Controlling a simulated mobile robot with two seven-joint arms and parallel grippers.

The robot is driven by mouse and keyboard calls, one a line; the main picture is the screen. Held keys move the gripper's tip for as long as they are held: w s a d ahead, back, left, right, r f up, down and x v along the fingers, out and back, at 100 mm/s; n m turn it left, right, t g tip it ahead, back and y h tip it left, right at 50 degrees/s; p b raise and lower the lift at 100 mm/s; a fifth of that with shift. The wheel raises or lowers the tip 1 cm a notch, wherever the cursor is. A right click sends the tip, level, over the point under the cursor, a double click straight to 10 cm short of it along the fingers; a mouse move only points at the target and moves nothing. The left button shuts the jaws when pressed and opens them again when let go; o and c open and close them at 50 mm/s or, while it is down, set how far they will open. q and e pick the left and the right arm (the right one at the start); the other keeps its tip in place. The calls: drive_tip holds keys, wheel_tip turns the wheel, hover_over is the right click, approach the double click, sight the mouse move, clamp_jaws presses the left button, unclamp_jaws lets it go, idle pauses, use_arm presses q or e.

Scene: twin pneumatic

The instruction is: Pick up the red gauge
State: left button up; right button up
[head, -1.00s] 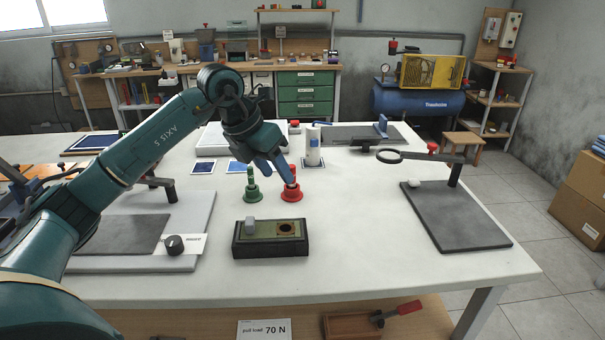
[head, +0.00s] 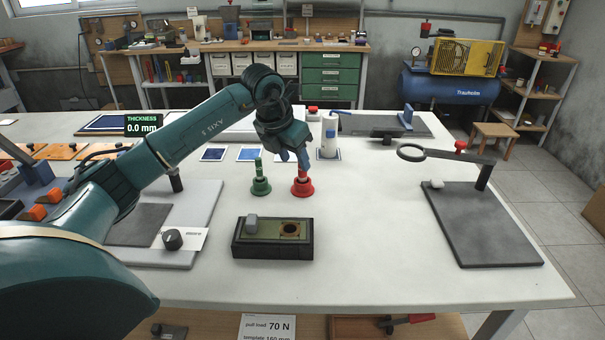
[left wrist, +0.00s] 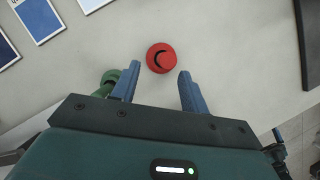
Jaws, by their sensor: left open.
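The red gauge (head: 302,185) stands upright on the white table, right of the green gauge (head: 260,180). In the left wrist view the red gauge (left wrist: 161,58) lies just beyond the fingertips, roughly centred on the gap between them. My left gripper (head: 295,158) is open and empty, above the red gauge in the head view, its fingers partly covering the gauge's top. Its two blue fingers (left wrist: 158,76) are spread apart in the left wrist view. The green gauge (left wrist: 110,80) is beside the left finger there, partly hidden. My right gripper is not in view.
A black block (head: 272,239) with a green top and a round hole stands in front of the gauges. A white cylinder (head: 328,138) stands behind right. A dark plate (head: 485,230) with a ring arm lies right. The table between is clear.

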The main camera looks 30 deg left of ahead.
sight(303, 175)
use_arm(q)
drive_tip(key=w+f, duration=0.1)
drive_tip(key=w+d+f, duration=0.1)
drive_tip(key=f, duration=0.1)
drive_tip(key=shift+w+f+p, duration=0.1)
drive_tip(key=shift+f+p, duration=0.05)
drive_tip(key=shift+p, duration=0.15)
drive_tip(key=shift+w+f, duration=0.15)
drive_tip(key=shift+f, duration=0.25)
clamp_jaws()
